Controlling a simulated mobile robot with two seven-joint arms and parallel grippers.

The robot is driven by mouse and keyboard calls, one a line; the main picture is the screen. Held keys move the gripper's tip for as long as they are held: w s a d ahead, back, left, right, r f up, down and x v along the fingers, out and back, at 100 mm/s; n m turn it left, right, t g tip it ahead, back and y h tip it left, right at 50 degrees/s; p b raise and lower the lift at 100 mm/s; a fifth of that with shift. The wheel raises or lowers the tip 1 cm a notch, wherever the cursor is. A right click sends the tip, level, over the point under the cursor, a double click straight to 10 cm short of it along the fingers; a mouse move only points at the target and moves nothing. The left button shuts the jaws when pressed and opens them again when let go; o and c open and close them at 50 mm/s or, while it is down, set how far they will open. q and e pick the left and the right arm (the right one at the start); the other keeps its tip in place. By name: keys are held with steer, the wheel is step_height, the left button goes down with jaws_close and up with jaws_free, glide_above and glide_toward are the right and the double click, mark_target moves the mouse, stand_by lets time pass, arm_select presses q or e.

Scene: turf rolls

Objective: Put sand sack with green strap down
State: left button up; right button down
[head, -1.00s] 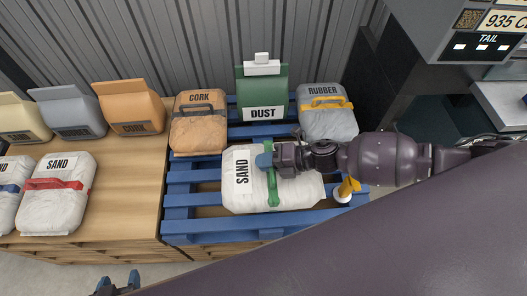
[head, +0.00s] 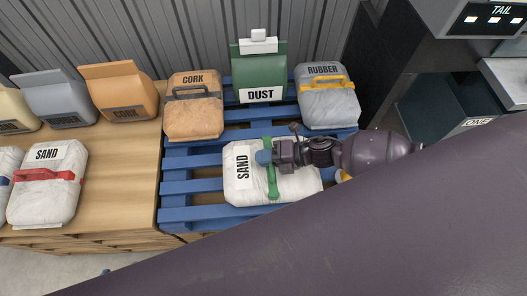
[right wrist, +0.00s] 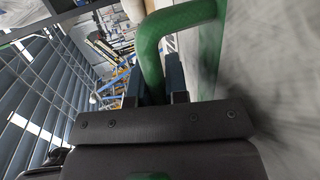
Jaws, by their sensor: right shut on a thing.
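The white sand sack with green strap (head: 240,188) lies flat over the front right part of the blue pallet (head: 190,212); I cannot tell whether it rests fully on the slats. My right gripper (head: 266,157) is shut on its green strap (head: 272,184), coming in from the right. In the right wrist view the green strap (right wrist: 150,50) runs between the fingers, with the sack's pale cloth (right wrist: 270,50) on the right. The sack's right front part is hidden by my arm. Of my left gripper only a tiny tip shows (head: 105,272) at the lower left edge.
Behind the sack on the pallet stand a cork sack (head: 194,118), a green dust bag (head: 261,75) and a grey rubber sack (head: 327,106). Left is a wooden table (head: 120,190) with a red-strapped sand sack (head: 45,200) and several bags. Free slats show left of the held sack.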

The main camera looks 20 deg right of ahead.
steer(key=shift+w+a+r, duration=0.1)
steer(key=shift+w+r, duration=0.15)
steer(key=shift+r, duration=0.2)
steer(key=shift+f, duration=0.1)
steer(key=c, duration=1.6)
jaws_free()
steer(key=shift+s+f, duration=0.15)
steer(key=shift+f, duration=0.1)
steer(key=o, duration=0.5)
